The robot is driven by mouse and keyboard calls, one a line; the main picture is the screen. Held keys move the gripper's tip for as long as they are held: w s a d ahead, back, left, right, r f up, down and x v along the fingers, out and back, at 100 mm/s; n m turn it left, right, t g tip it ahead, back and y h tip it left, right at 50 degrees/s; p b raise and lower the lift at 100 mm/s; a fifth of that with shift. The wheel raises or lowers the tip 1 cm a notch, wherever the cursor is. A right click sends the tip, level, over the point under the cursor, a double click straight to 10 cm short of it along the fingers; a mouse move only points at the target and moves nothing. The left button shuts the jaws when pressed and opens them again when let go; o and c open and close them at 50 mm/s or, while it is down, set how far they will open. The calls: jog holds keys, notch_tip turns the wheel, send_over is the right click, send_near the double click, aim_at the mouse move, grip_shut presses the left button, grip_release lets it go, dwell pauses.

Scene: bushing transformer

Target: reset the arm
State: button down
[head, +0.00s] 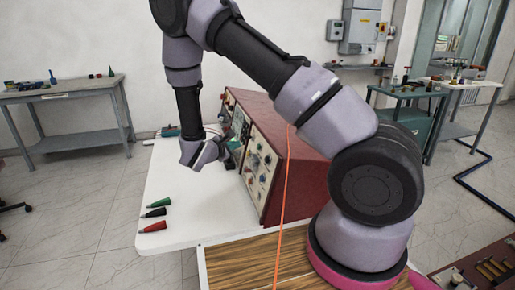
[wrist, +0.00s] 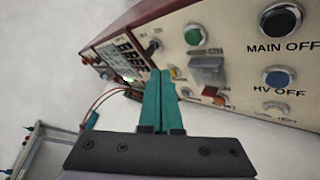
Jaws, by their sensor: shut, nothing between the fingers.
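My arm reaches from the lower right, up and over, down to the front of a red control box (head: 290,160) on a white table. My gripper (head: 234,145) is close to the box's panel of knobs and displays; its fingers are small in the head view. In the wrist view my gripper (wrist: 159,75) shows two green fingers pressed together with nothing between them. They point at the control panel (wrist: 215,70), near its buttons and a switch with a clear cover (wrist: 207,71). I cannot tell whether they touch the panel.
Green, black and red cone-shaped pieces (head: 153,212) lie on the white table (head: 185,185), left of the box. An orange line (head: 283,210) runs upright before the box. Grey workbenches (head: 65,92) stand at the back left and right. Floor between is open.

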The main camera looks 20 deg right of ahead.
dwell(0.4)
jog(key=s+d+r+m+g+y, duration=0.1)
jog(key=s+d+r+m+g, duration=0.4)
jog(key=r, duration=0.4)
jog(key=s+d+r+m+g, duration=0.4)
jog(key=s+d+r+m, duration=0.3)
jog(key=d+r, duration=0.1)
jog(key=s+a+r+m+t+y, duration=0.2)
jog(key=s+r+m+y, duration=0.3)
jog(key=s+r, duration=0.3)
jog(key=s+a+r+m+t+y, duration=0.3)
jog(key=s+r+m+y, duration=0.2)
jog(key=s+r, duration=0.3)
jog(key=shift+s+r, duration=0.25)
jog(key=shift+r, duration=0.05)
